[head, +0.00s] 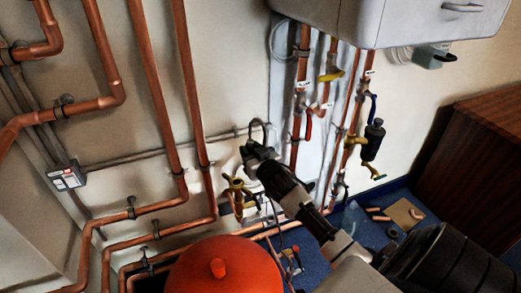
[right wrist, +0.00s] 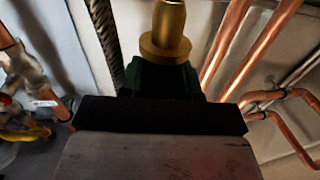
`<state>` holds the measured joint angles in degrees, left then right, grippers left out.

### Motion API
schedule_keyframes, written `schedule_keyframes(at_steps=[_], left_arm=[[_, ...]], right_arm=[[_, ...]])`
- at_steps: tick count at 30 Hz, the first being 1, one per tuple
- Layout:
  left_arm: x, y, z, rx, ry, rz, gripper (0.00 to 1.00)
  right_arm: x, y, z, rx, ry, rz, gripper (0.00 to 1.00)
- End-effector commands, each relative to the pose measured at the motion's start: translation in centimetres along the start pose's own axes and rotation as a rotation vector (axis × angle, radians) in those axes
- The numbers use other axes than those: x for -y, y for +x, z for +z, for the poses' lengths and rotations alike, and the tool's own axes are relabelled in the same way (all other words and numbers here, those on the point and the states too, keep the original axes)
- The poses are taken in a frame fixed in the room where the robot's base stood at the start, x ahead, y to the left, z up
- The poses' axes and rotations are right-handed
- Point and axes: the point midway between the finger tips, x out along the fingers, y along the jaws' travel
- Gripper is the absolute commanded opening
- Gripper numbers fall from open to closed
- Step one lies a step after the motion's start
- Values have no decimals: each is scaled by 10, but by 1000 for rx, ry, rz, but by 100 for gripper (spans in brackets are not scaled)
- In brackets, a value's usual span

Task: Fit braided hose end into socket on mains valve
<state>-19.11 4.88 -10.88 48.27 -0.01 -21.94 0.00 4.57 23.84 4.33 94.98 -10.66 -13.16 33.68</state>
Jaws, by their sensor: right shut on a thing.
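My right gripper (head: 250,151) is shut on the braided hose end, in front of the pipework in the head view. The dark hose (head: 258,124) makes a small loop just above the gripper. In the right wrist view a brass fitting (right wrist: 166,30) with a flange stands out from a dark green body beyond the black gripper block (right wrist: 160,115). A dark braided length (right wrist: 105,38) runs up beside it. A brass valve (head: 238,186) is on the pipes just below and left of the gripper; I cannot tell whether it is the mains valve. The socket is not distinguishable. My left gripper is not in view.
Copper pipes (head: 190,85) cover the wall at left. A white boiler (head: 385,22) hangs above several valves, one with a yellow handle (head: 331,75). A black cylinder fitting (head: 374,140) is at right. A red vessel (head: 225,268) is below; a wooden cabinet (head: 480,150) is far right.

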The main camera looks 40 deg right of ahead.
Motion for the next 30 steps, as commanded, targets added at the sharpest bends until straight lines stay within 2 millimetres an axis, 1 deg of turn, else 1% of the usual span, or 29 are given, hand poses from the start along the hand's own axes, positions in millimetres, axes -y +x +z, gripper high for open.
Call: schedule_keyframes(at_steps=[15, 16, 18, 30], left_arm=[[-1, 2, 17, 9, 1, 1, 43], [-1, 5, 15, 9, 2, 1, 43], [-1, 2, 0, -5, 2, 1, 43], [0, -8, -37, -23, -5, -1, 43]], right_arm=[[47, 23, -1, -3, 2, -77, 5], [45, 22, 3, -1, 1, -75, 5], [45, 22, 7, -1, 1, -74, 5], [45, 22, 27, -2, 2, -74, 5]])
